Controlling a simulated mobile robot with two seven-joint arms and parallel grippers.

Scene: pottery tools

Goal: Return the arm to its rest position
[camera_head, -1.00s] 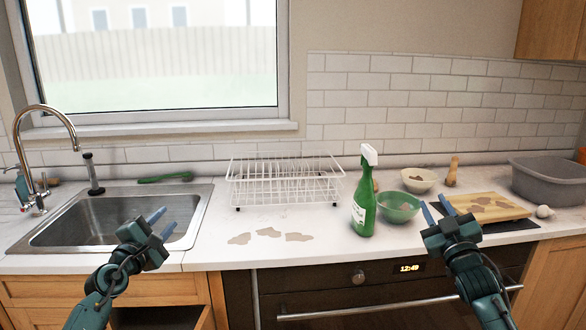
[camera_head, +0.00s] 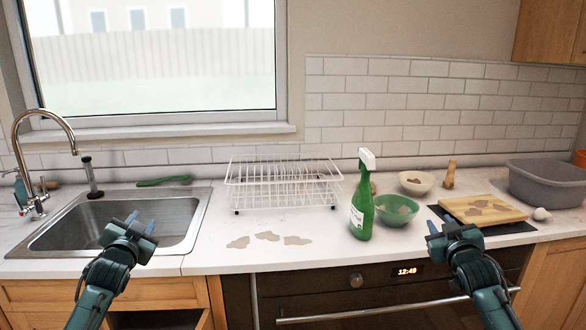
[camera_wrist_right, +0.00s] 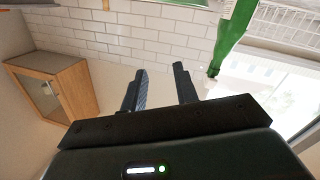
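My left gripper (camera_head: 139,222) is above the front of the sink, with its two blue fingers apart and nothing between them. My right gripper (camera_head: 438,222) is over the counter's front edge, in front of the wooden board. In the right wrist view, my right gripper's two fingers (camera_wrist_right: 160,90) stand apart with nothing between them. Both hands are empty and touch nothing that I can see.
A green spray bottle (camera_head: 361,205) and a green bowl (camera_head: 397,210) stand left of my right gripper. A cutting board (camera_head: 500,216), a grey basin (camera_head: 552,184), a white dish rack (camera_head: 284,188) and a sink (camera_head: 60,232) line the counter. Stains mark the middle.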

